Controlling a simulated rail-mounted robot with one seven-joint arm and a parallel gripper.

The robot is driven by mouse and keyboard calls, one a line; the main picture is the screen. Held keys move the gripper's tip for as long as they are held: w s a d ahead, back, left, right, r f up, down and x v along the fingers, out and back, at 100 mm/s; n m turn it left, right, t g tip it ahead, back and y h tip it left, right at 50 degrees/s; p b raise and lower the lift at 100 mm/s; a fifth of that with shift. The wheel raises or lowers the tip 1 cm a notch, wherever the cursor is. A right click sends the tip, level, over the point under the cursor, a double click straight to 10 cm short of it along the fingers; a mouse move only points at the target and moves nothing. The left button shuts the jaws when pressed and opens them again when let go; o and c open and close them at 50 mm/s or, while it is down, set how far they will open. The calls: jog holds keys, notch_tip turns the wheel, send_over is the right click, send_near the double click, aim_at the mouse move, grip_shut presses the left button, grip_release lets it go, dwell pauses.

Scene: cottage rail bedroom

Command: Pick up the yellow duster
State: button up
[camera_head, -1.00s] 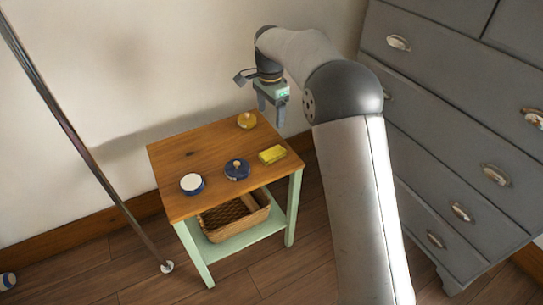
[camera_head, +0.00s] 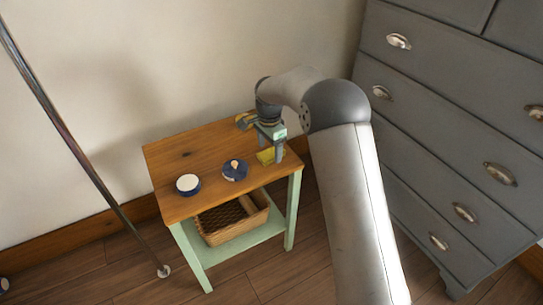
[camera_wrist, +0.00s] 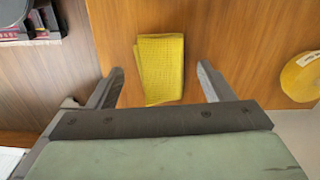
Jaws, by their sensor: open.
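The yellow duster (camera_head: 265,157) lies folded on the right part of the small wooden table top (camera_head: 190,150). In the head view my gripper (camera_head: 272,152) is over it and partly hides it. In the wrist view the duster (camera_wrist: 160,70) is a flat yellow textured rectangle on the wood. My open gripper's fingers (camera_wrist: 160,85) show on either side of its near part, with space between them and the cloth. I cannot tell how high the fingertips are above the table.
A blue-and-white round tin (camera_head: 188,184) and a blue lidded pot (camera_head: 235,170) stand on the table. A yellow round thing also shows in the wrist view (camera_wrist: 302,76). A wicker basket (camera_head: 232,220) sits on the lower shelf. A grey chest of drawers (camera_head: 450,130) stands to the right.

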jog(key=shift+f, duration=0.9)
jog(key=c, duration=1.1)
jog(key=shift+o, duration=0.2)
jog(key=shift+r, duration=0.15)
notch_tip(320, 180, up, 4)
jog(key=shift+s+d+f+p, duration=0.1)
jog(key=shift+s+f+p, duration=0.05)
jog(key=shift+p, duration=0.2)
jog(key=s+d+r+p, duration=0.1)
jog(key=s+d+r, duration=0.5)
jog(key=s+r, duration=0.3)
jog(key=s, duration=0.3)
jog(key=shift+s, duration=0.15)
jog(key=shift+o, duration=0.4)
